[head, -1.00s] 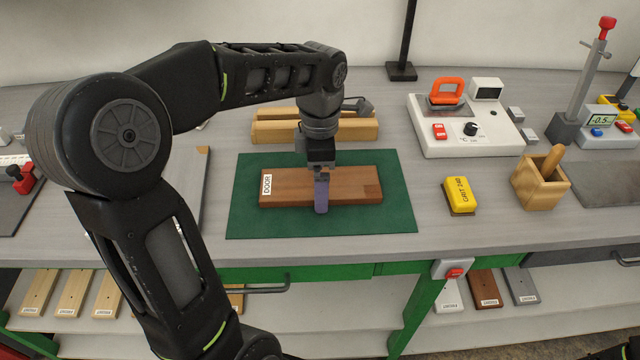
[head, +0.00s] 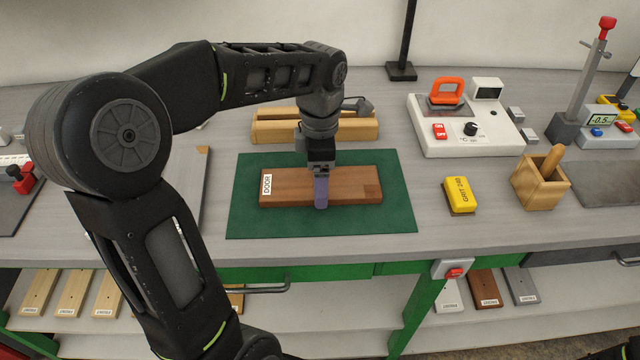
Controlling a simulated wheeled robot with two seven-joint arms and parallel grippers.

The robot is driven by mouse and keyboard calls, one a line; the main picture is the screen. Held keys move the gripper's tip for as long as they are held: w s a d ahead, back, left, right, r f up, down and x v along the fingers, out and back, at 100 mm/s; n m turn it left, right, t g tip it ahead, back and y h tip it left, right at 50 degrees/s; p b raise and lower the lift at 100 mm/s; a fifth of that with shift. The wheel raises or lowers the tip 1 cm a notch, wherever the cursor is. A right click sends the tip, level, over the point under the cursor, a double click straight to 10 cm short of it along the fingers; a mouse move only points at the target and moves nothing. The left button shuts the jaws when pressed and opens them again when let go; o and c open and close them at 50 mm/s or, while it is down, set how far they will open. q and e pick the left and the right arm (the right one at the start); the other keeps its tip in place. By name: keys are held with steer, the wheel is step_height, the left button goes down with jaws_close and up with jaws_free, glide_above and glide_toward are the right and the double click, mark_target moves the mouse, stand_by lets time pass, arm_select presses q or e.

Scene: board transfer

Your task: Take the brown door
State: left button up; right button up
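The brown door (head: 350,188) is a flat reddish-brown board with a white DOOR label at its left end and a darker patch at its right end. It lies on the green mat (head: 245,218) on the workbench. My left gripper (head: 321,200) points down over the middle of the board. My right gripper is not in view; only a dark bit of arm shows at the bottom right corner.
A wooden block (head: 275,130) stands behind the mat. To the right are a yellow grit block (head: 460,195), a white device with an orange handle (head: 465,135) and a wooden holder (head: 538,188). Boards labelled FRONT (head: 75,292) lie on the shelf below.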

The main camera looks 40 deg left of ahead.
arm_select(q)
steer(key=shift+c, duration=1.2)
steer(key=shift+r, duration=0.15)
steer(key=shift+w+r, duration=0.1)
steer(key=shift+r, duration=0.25)
step_height(320, 180, up, 6)
steer(key=shift+f, duration=0.1)
step_height(320, 180, up, 3)
steer(key=shift+r+p, duration=0.15)
steer(key=shift+p, duration=0.75)
